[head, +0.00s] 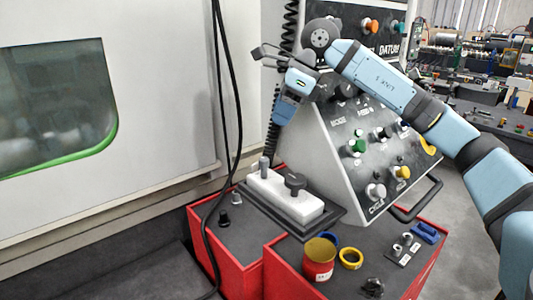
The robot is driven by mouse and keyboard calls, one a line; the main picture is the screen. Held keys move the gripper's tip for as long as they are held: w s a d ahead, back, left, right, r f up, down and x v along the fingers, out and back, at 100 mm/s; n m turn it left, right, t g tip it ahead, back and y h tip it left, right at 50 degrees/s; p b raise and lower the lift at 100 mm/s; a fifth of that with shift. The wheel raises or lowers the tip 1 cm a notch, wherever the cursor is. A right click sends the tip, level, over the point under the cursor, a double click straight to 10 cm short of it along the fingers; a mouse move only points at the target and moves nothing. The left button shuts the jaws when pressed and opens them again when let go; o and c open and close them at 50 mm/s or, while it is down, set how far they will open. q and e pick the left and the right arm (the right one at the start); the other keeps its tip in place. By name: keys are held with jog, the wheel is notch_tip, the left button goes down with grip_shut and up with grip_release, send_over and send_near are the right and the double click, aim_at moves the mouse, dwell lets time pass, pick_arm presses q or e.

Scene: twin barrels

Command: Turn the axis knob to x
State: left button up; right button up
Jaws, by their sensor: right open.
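My right gripper (262,52) is open and empty, raised at the upper left of the control panel (320,150). Its fingers point left, away from the panel face. The sloping grey panel carries several knobs and buttons. A black knob (345,88) sits high on it, partly behind my arm. I cannot read an axis label or an x mark, so I cannot tell which knob is the axis knob. A white box with a black knob (294,182) on top stands below the panel, well below the gripper. My left gripper is not in view.
A red cart (276,262) holds a red can (319,258), a yellow ring (350,258) and small parts. Black cables (225,100) hang left of the gripper. A grey machine wall (160,60) with a green-edged window fills the left. A black handle (420,203) juts from the panel's lower right.

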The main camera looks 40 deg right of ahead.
aim_at(265, 158)
jog(key=shift+h, duration=0.3)
jog(key=p+x, duration=0.1)
jog(key=x, duration=0.2)
jog(key=p+x, duration=0.1)
jog(key=x, duration=0.3)
jog(key=d+p+x, duration=0.1)
jog(key=x, duration=0.3)
jog(key=shift+w+d+f, duration=0.1)
jog(key=shift+w+f, duration=0.05)
jog(key=shift+w+a+f, duration=0.15)
jog(key=shift+a+f, duration=0.05)
jog(key=shift+f, duration=0.5)
jog(key=shift+c, duration=0.6)
jog(key=c, duration=0.8)
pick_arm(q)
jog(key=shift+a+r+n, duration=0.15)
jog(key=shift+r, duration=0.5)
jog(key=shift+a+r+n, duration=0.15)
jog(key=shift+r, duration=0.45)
